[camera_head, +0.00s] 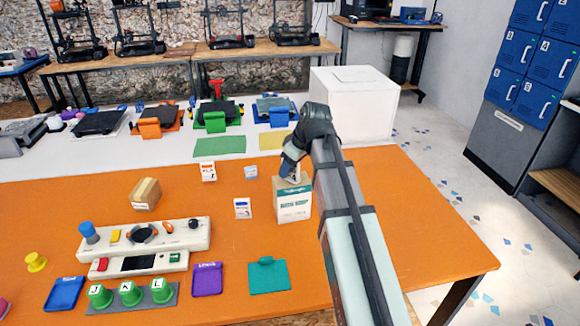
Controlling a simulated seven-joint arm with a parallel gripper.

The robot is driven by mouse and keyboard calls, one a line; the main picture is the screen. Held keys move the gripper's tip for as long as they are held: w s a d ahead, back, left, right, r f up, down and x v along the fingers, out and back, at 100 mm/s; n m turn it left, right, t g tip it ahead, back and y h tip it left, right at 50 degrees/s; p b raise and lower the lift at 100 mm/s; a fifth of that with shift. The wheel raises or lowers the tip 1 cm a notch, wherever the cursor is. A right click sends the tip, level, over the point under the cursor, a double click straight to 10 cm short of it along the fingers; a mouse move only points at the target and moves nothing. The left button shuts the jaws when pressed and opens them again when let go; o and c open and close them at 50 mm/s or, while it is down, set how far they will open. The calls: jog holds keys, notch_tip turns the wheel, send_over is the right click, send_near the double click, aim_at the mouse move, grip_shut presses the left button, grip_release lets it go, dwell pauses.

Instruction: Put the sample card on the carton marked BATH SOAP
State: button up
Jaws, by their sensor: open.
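A white carton with teal-green print (294,208) stands upright on the orange table; its lettering is too small to read surely. My gripper (290,173) is open right at the carton's top. It covers part of the top, and I cannot make out whether a card lies under the fingers. I cannot surely identify the sample card.
Small white labelled stands (242,209) and (208,172) and a small white block (251,172) are left of the carton. A brown box (145,194) and a control panel (145,236) stand farther left. A teal tray (268,277) lies in front. The orange table (420,240) is clear at right.

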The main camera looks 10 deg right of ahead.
jog(key=v, duration=1.2)
jog(key=shift+r, duration=0.2)
